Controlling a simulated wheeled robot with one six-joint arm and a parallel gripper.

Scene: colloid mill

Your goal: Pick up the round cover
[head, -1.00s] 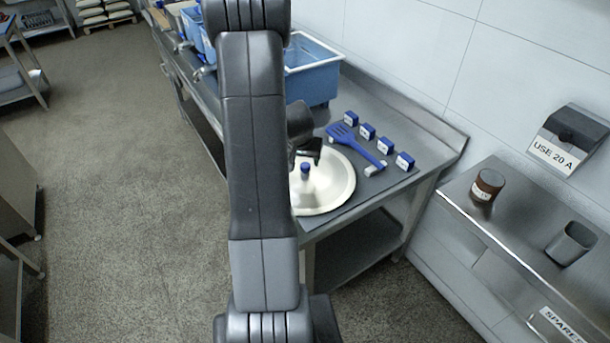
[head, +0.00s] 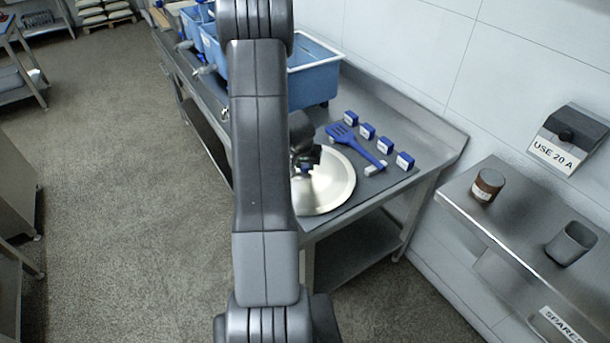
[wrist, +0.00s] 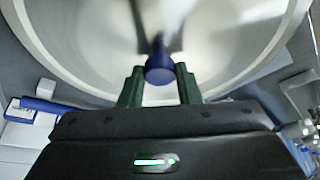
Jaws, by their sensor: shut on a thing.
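The round cover (head: 335,189) is a shiny metal disc lying on the steel bench near its front end. Its left part is hidden behind my arm in the head view. In the wrist view the cover (wrist: 90,50) fills the upper part, with a blue knob (wrist: 160,68) at its middle. My gripper (wrist: 160,85) has its two dark green fingers on either side of the knob, shut on it. In the head view my gripper (head: 308,166) is over the cover's middle and hides most of the knob.
A blue slotted spatula (head: 357,144) and several blue blocks (head: 367,131) lie just behind the cover. Blue tubs (head: 314,75) stand farther back on the bench. A side shelf at right holds a brown jar (head: 487,185) and a grey cup (head: 571,243).

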